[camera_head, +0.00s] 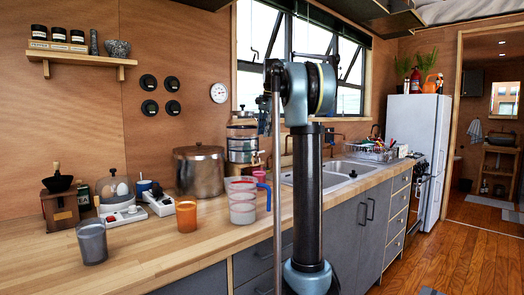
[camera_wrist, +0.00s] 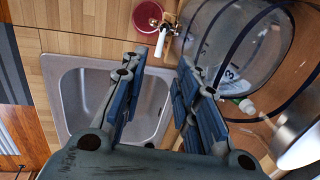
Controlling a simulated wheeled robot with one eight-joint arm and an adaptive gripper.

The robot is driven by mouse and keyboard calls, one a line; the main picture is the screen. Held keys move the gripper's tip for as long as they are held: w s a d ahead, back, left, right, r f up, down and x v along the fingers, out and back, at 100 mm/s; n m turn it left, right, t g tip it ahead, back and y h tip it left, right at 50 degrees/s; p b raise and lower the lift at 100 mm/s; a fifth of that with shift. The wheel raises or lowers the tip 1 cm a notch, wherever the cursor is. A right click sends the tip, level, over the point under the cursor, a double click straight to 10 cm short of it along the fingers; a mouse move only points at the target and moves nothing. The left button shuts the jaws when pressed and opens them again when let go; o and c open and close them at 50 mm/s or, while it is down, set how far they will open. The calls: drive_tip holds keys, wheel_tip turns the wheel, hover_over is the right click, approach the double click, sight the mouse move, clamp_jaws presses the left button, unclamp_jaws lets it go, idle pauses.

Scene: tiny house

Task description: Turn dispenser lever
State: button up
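The dispenser (camera_head: 243,143) stands on the counter below the window in the head view, behind a clear pitcher. In the wrist view the dispenser (camera_wrist: 228,40) is a large clear vessel with dark bands, at upper right. Its tap has a pale lever (camera_wrist: 161,43), near the top centre. My gripper (camera_wrist: 160,64) is open, its two blue-padded fingers well apart and nothing between them. In the picture the lever sits just past the fingertips, between their lines; contact is not visible.
A dark red cup (camera_wrist: 147,16) is beside the tap. A steel sink (camera_wrist: 75,88) lies under my left finger. A steel pot (camera_head: 199,171), clear pitcher (camera_head: 243,207) and orange cup (camera_head: 187,216) stand on the counter (camera_head: 150,255). A dish rack (camera_head: 372,152) is behind the sink.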

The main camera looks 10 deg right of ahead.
drive_tip(key=f, duration=0.2)
drive_tip(key=w+f, duration=0.1)
drive_tip(key=f, duration=0.2)
drive_tip(key=a+f, duration=0.1)
drive_tip(key=f, duration=0.2)
drive_tip(key=shift+w+f, duration=0.1)
drive_tip(key=shift+w, duration=0.05)
clamp_jaws()
